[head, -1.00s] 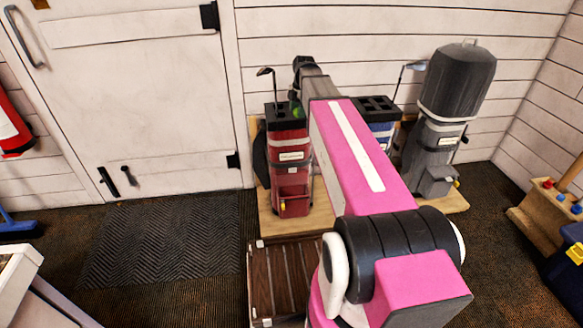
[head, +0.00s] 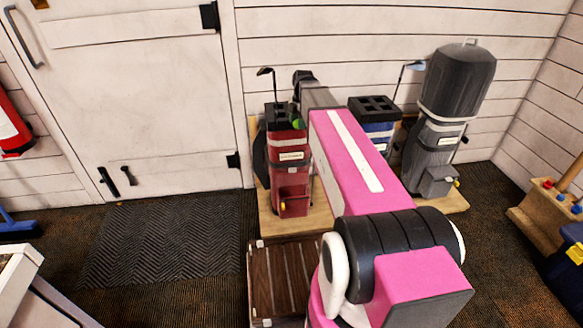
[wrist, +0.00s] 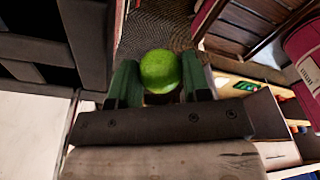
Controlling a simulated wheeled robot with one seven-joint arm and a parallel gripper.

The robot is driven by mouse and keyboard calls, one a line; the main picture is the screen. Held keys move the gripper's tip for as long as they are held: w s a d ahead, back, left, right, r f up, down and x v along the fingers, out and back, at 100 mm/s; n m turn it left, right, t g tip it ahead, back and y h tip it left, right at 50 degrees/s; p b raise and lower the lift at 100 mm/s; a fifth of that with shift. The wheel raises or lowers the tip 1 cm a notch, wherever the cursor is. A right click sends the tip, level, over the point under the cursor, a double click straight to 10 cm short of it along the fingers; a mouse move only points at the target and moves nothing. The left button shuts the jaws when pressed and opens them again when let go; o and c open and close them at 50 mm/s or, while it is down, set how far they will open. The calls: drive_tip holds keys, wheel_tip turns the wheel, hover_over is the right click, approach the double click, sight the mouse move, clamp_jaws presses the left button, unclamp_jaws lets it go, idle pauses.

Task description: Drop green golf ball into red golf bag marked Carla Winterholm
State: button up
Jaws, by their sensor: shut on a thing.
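The green golf ball (wrist: 160,70) is held between the two fingers of my gripper (wrist: 160,84). In the head view the ball (head: 298,123) shows at the upper right edge of the red golf bag (head: 290,172), just below the level of its black divider top (head: 285,115). The bag stands upright and has a white label too small to read. In the wrist view a dark divider frame (wrist: 50,47) lies left of my fingers, and floor shows beyond the ball. My arm hides part of the gripper in the head view.
A blue bag (head: 376,132) stands right of my forearm, and a grey hooded bag (head: 437,150) farther right. A club (head: 270,80) sticks up from the red bag. The bags stand on a wooden base (head: 315,218) with a slatted wooden piece (head: 285,280) in front.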

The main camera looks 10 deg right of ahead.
drive_tip(key=o, duration=1)
drive_tip(key=r, duration=0.7)
drive_tip(key=d+r, duration=0.1)
drive_tip(key=r, duration=0.2)
drive_tip(key=shift+w+r, duration=0.3)
drive_tip(key=shift+r, duration=0.05)
